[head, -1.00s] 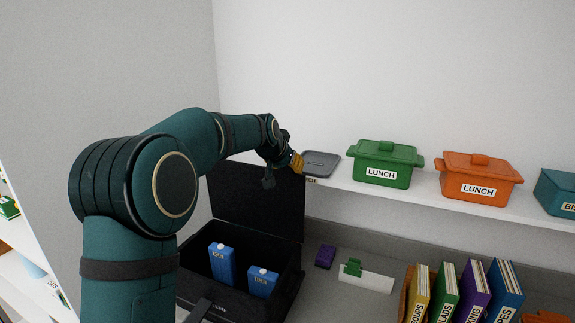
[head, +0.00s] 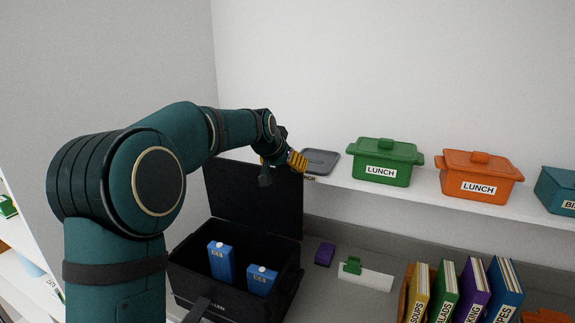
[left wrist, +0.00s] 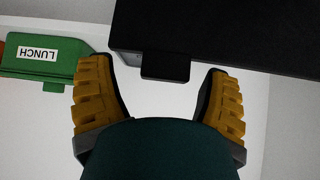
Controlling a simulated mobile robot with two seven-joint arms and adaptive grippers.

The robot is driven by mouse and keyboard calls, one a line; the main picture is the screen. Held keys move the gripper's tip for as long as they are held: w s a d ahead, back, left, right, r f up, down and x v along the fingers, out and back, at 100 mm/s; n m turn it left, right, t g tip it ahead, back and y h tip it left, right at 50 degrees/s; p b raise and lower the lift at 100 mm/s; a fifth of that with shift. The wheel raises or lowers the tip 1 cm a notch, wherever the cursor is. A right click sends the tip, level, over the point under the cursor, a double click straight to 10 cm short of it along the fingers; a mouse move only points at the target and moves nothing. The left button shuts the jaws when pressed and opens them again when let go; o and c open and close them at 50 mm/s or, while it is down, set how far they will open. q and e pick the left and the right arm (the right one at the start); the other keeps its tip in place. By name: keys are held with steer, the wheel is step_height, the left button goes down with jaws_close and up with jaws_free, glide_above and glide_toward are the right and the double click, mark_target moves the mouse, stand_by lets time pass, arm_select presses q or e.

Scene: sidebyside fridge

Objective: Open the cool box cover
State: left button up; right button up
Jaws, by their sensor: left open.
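The black cool box (head: 215,292) stands on the counter, with two blue cartons inside, one left (head: 221,262) and one right (head: 261,279). Its cover (head: 250,203) is raised about upright at the back of the box. My left gripper (head: 298,160) is by the cover's top right corner, in front of the shelf. In the left wrist view the left gripper (left wrist: 160,100) is open and empty, its yellow fingers spread apart. The cover's dark edge with a small tab (left wrist: 166,68) lies just beyond and between the fingertips, apart from them. My right gripper is out of view.
A purple block (head: 325,254) and several books (head: 470,290) sit on the counter to the right.

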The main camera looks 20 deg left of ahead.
arm_select(q)
steer(key=v, duration=1)
steer(key=shift+d+r, duration=0.2)
steer(key=shift+s, duration=0.1)
